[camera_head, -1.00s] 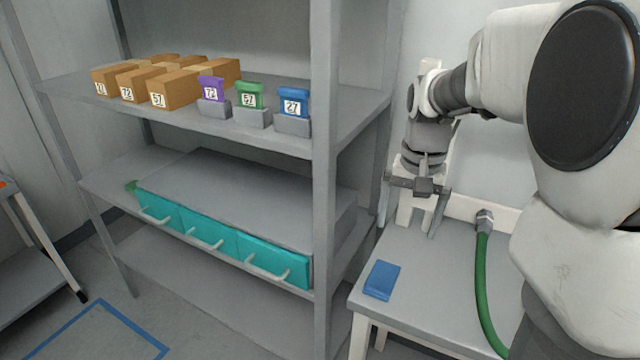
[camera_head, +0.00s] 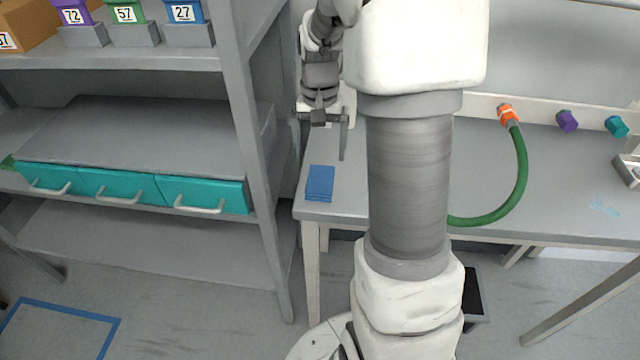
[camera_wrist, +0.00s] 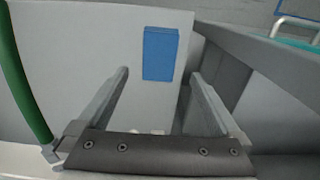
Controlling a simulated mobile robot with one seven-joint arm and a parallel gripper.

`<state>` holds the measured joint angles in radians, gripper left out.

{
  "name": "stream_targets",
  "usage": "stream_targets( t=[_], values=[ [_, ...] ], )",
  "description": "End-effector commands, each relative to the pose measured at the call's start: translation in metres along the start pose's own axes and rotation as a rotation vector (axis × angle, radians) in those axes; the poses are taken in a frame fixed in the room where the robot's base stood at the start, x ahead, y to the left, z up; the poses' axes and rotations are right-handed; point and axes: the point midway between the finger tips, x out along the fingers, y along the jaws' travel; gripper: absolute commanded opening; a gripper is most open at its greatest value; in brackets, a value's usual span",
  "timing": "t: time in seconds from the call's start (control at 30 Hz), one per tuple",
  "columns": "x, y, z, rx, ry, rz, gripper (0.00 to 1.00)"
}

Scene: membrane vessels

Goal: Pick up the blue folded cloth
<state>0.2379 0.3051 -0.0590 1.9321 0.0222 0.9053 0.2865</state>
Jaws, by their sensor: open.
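The blue folded cloth (camera_head: 320,183) lies flat on the left end of the grey table (camera_head: 336,209), near its front corner. It also shows in the wrist view (camera_wrist: 160,54), beyond the fingertips and roughly between their lines. My gripper (camera_head: 324,150) is above the table, behind the cloth in the head view, with its fingers apart. In the wrist view my gripper (camera_wrist: 160,80) is open and empty, and a gap separates it from the cloth. My arm hides part of the table to the right of the cloth.
A grey shelf unit (camera_head: 245,140) with teal drawers (camera_head: 118,187) stands close on the left; its post is near the table. A green hose (camera_head: 520,180) with an orange fitting (camera_head: 507,113) curves over the table. Purple (camera_head: 567,121) and teal (camera_head: 616,127) fittings sit on the back rail.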

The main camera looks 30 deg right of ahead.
Motion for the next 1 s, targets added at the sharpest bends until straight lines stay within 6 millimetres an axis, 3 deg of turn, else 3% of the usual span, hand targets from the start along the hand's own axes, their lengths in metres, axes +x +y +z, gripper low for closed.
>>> stream_targets(
  t=[0.1, 0.37, 0.63, 1.0],
  values=[
    [0.023, 0.0, 0.0, 0.0, -0.003, 0.001, 1.0],
    [0.042, 0.0, 0.0, 0.0, -0.001, 0.0, 1.0],
    [0.081, 0.001, -0.003, 0.0, -0.002, 0.0, 1.0],
    [0.09, 0.001, -0.003, 0.0, 0.0, 0.0, 0.98]
  ],
)
